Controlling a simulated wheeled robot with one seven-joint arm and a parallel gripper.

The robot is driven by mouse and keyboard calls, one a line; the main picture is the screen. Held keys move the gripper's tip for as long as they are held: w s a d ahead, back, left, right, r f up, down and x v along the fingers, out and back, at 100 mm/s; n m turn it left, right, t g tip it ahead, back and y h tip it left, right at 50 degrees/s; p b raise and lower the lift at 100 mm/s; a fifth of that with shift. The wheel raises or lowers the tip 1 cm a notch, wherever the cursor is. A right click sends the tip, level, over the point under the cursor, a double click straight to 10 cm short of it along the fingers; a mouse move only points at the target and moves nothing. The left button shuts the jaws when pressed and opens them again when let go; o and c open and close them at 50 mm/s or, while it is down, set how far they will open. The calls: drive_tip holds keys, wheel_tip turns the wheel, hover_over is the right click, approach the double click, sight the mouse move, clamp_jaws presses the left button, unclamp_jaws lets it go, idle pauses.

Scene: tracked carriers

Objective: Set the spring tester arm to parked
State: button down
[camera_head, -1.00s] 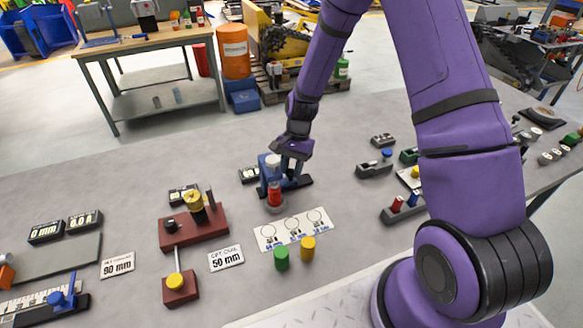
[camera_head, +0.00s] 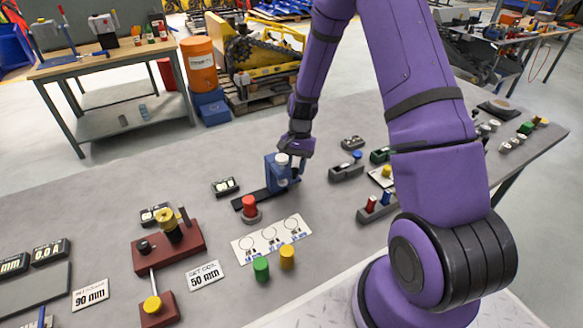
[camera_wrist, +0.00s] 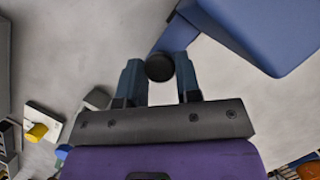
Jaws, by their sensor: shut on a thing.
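The spring tester (camera_head: 272,172) is a blue post with a white-topped head on a black base bar (camera_head: 248,201). Its head and arm stand to the right, apart from the red spring piece (camera_head: 250,206), which sits upright on a grey round seat with nothing above it. My gripper (camera_head: 297,166) is at the right side of the post. In the wrist view, my gripper's fingers (camera_wrist: 160,78) are on either side of a black round knob (camera_wrist: 160,67) at the end of the blue arm (camera_wrist: 172,37). The blue post (camera_wrist: 265,30) is at upper right.
A white card with circles (camera_head: 271,240) lies in front, with a green cylinder (camera_head: 261,268) and a yellow cylinder (camera_head: 287,256) before it. A dark red fixture (camera_head: 168,247) stands at left. Small grey holders (camera_head: 346,172) stand to the right.

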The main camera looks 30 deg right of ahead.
drive_tip(key=c, duration=0.8)
unclamp_jaws()
drive_tip(key=shift+d, duration=0.3)
drive_tip(key=v, duration=1)
drive_tip(key=shift+w+d+r, duration=0.1)
drive_tip(key=shift+w+r, duration=0.05)
drive_tip(key=shift+r, duration=0.25)
